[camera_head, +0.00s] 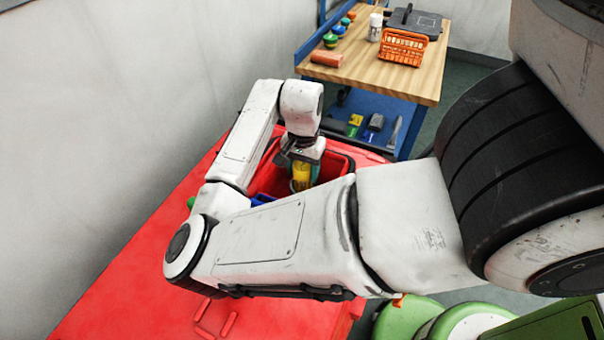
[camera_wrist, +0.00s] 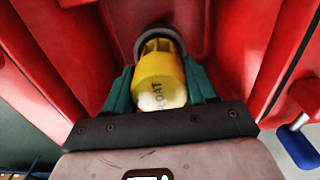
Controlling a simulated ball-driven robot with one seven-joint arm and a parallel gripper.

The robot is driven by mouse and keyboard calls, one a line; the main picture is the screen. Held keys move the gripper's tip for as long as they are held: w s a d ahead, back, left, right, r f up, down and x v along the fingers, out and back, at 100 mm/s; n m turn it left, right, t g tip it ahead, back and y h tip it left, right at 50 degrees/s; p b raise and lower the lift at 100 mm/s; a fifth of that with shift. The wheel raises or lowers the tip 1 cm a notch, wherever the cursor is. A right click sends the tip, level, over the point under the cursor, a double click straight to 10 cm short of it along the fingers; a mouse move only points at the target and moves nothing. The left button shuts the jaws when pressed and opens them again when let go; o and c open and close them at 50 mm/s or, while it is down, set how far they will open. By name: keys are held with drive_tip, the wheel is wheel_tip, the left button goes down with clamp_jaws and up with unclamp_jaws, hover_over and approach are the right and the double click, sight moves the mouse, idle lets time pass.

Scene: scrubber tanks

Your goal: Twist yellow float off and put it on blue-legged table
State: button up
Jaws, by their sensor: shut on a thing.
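The yellow float (camera_wrist: 161,80) sits between the teal fingers of my gripper (camera_wrist: 160,88) in the wrist view, with part of its lettering showing. Its far end is at a grey ring (camera_wrist: 158,40) inside the red tank; I cannot tell whether it is still joined there. In the head view the float (camera_head: 301,174) shows as a small yellow shape under my gripper (camera_head: 303,165), inside the tank opening (camera_head: 340,158). My gripper is shut on the float. The blue-legged table (camera_head: 425,80) with a wooden top stands at the back right.
The table bears an orange basket (camera_head: 402,47), a dark case (camera_head: 415,20), a white bottle (camera_head: 375,27), an orange block (camera_head: 326,58) and green-topped items (camera_head: 331,40). Its front right top is bare. A blue-handled valve (camera_wrist: 298,146) is right of my gripper. Green machines (camera_head: 465,322) stand at lower right.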

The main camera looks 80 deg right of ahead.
drive_tip(key=shift+n+p, duration=0.45)
drive_tip(key=shift+n, duration=0.05)
clamp_jaws()
drive_tip(key=shift+r+n+p, duration=0.1)
drive_tip(key=shift+n+p, duration=0.3)
drive_tip(key=shift+p, duration=0.15)
drive_tip(key=shift+n, duration=0.3)
drive_tip(key=o, duration=1.4)
unclamp_jaws()
drive_tip(key=shift+o, duration=0.3)
drive_tip(key=shift+o, duration=1)
